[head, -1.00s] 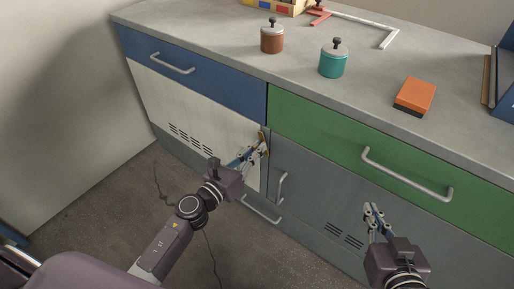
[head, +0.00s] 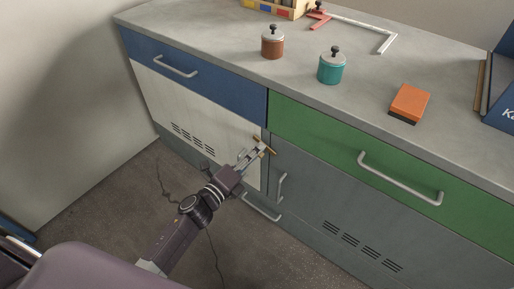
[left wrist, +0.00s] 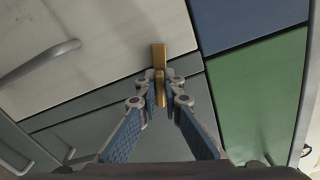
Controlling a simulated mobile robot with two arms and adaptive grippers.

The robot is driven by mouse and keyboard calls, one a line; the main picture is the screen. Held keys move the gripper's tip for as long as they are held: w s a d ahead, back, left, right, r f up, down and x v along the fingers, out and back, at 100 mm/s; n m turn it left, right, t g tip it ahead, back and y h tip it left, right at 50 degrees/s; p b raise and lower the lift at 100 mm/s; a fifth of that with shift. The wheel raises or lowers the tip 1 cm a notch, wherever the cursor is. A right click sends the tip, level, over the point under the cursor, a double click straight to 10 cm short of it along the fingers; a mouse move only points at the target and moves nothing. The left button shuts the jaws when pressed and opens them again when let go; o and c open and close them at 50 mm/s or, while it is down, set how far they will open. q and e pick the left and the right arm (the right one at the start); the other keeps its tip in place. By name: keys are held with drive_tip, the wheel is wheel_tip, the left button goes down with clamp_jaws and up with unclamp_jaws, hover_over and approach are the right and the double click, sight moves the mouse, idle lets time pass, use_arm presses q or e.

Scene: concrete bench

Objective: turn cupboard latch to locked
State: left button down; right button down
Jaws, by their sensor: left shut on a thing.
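The brass latch (head: 269,149) is a small bar at the upper right corner of the white cupboard door (head: 190,108). In the head view it lies slanted, running down to the right toward the grey front (head: 325,190). My left gripper (head: 257,152) is shut on the latch. In the left wrist view the latch (left wrist: 159,55) sticks out beyond the fingertips of the left gripper (left wrist: 161,85), which close on its nearer part. My right gripper is out of view.
A blue drawer (head: 200,76) is above the white door and a green drawer (head: 325,140) to its right, both with bar handles. On the worktop (head: 215,35) stand a brown canister (head: 272,45), a teal canister (head: 331,69) and an orange block (head: 410,101).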

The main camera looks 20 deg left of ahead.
use_arm(q)
drive_tip(key=shift+r+n, duration=0.1)
drive_tip(key=shift+n, duration=0.4)
drive_tip(key=shift+n+p, duration=0.65)
drive_tip(key=shift+n, duration=0.65)
drive_tip(key=c, duration=2.1)
unclamp_jaws()
drive_tip(key=v, duration=1.2)
